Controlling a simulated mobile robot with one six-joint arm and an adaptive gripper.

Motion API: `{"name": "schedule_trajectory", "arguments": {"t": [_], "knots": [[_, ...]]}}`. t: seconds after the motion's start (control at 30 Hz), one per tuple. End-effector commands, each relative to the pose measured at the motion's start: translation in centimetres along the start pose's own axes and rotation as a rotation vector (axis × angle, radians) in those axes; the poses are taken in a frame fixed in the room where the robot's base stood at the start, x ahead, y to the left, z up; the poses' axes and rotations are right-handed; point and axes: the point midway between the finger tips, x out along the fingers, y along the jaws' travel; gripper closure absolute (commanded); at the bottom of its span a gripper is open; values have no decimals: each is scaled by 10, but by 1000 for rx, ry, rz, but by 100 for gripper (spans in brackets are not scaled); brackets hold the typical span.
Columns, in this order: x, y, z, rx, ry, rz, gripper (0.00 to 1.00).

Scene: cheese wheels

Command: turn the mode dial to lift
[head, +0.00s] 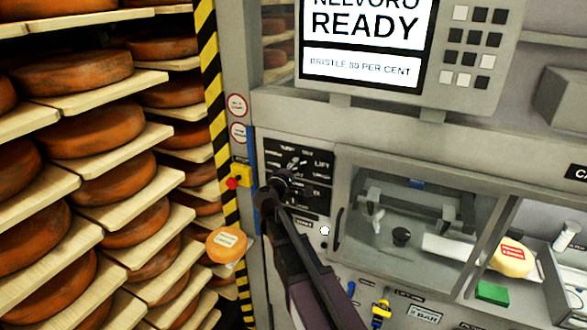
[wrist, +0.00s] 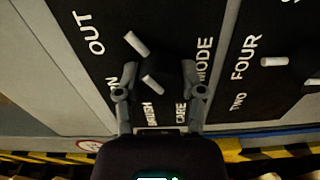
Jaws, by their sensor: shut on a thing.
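The mode dial (wrist: 165,74) is a dark knob on the black panel in the wrist view, beside the word MODE. A white mark (wrist: 152,85) shows at it, between my fingers. My gripper (wrist: 160,82) is shut on the dial, one finger on each side. In the head view my gripper (head: 282,181) reaches up to the black control panel (head: 318,200) and covers part of the dial area. The LIFT label (head: 322,165) shows right of my gripper there. I cannot tell for sure which label the dial points to.
Another white pointer (wrist: 136,42) lies near OUT, and a third (wrist: 273,62) near FOUR. A red button on a yellow box (head: 239,177) is left of the panel. Shelves of cheese wheels (head: 95,130) fill the left. A glazed chamber (head: 415,215) is right, below the READY screen (head: 366,40).

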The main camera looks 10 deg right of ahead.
Motion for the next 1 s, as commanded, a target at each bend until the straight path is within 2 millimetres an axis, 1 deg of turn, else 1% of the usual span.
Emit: {"name": "schedule_trajectory", "arguments": {"t": [0.1,0.3,0.77,0.8,0.9,1.0], "knots": [[1,1,0,68,0,2,96],[1,1,0,140,0,2,96],[1,1,-1,161,1,2,96],[1,1,-1,161,1,2,43],[0,1,-1,161,1,1,15],[0,0,-1,161,1,1,15]]}}
